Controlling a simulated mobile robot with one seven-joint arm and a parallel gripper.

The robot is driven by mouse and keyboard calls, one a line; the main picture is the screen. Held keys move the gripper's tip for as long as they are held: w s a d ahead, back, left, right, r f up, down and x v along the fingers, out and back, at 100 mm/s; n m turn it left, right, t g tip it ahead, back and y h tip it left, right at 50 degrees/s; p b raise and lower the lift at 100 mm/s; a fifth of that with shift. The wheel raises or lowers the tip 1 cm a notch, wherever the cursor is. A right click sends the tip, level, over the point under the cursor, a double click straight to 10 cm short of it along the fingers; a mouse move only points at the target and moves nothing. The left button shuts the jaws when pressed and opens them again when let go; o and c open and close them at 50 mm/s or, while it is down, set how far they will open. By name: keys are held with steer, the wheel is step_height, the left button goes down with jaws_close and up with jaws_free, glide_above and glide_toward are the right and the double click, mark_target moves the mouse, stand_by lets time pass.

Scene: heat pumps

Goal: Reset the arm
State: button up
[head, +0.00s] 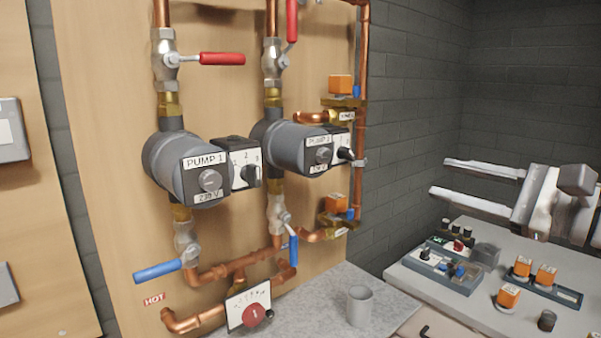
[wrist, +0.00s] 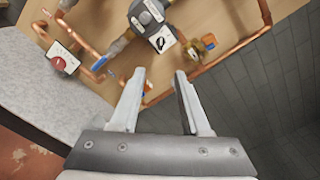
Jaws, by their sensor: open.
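My gripper (head: 478,188) is at the right of the head view, above the grey table, with its two pale fingers apart and pointing left toward the pump board. In the wrist view my gripper (wrist: 160,92) is open, with nothing between the fingers. Beyond it are the copper pipes and a pump (wrist: 150,17). In the head view, two grey pumps, the left one (head: 187,167) and the right one (head: 298,147), are mounted on the wooden board. My gripper is apart from them and touches nothing that I can see.
Red valve handles (head: 222,58) and blue handles (head: 158,270) stick out from the pipes. A grey cup (head: 360,306) stands on a speckled counter (head: 325,285). The right table (head: 455,310) holds control boxes (head: 455,265) and orange-topped parts (head: 508,297). A dark brick wall (head: 420,120) stands behind.

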steer(key=s+a+f+n+g+h+p, duration=0.1)
steer(key=s+a+f+n+g+p, duration=0.1)
steer(key=s+a+f+n+g, duration=0.3)
steer(key=a+f+n+g+h+p, duration=0.1)
steer(key=a+f+n+g+p, duration=0.15)
steer(key=a, duration=0.45)
steer(key=s+d+f+n+g+h+p, duration=0.1)
steer(key=s+f+n+h+p, duration=0.3)
steer(key=s+n+h, duration=0.3)
steer(key=n+h+p, duration=0.1)
steer(key=n, duration=0.4)
steer(key=shift+s+h, duration=0.2)
steer(key=shift+h, duration=0.1)
steer(key=shift+d+g, duration=0.25)
steer(key=shift+d, duration=0.05)
